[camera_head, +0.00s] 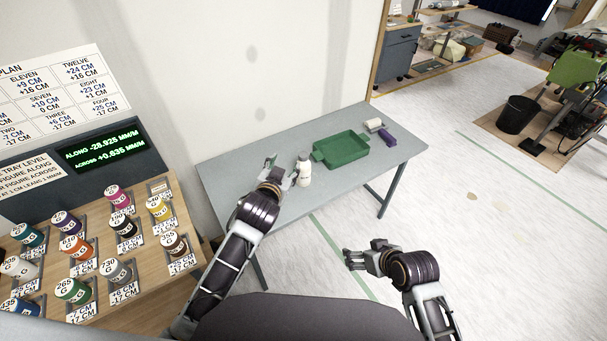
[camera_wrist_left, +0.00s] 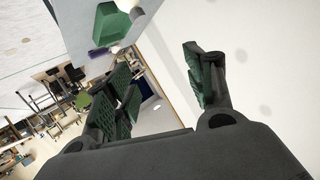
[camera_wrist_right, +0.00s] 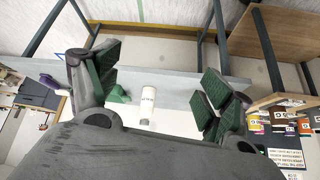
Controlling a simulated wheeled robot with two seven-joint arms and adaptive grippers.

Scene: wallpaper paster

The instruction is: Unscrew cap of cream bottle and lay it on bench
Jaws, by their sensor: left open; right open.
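The cream bottle (camera_head: 303,172) stands upright on the grey bench (camera_head: 232,182), left of the green tray. Its top looks greyish, and at this size I cannot tell cap from neck. My left gripper (camera_head: 281,172) is open just left of the bottle, apparently empty; contact cannot be told. Its spread fingers also show in the left wrist view (camera_wrist_left: 160,88). My right gripper (camera_head: 350,259) is open and empty, in front of the bench and away from it. The right wrist view shows the bottle (camera_wrist_right: 148,104) between my spread right fingers, farther off.
The green tray (camera_head: 318,157) sits mid-bench. A white roll (camera_head: 374,125) and a purple object (camera_head: 388,139) lie at the bench's right end. A wooden stand (camera_head: 150,243) with several labelled paint pots is at left. The bench's front left top is mostly clear.

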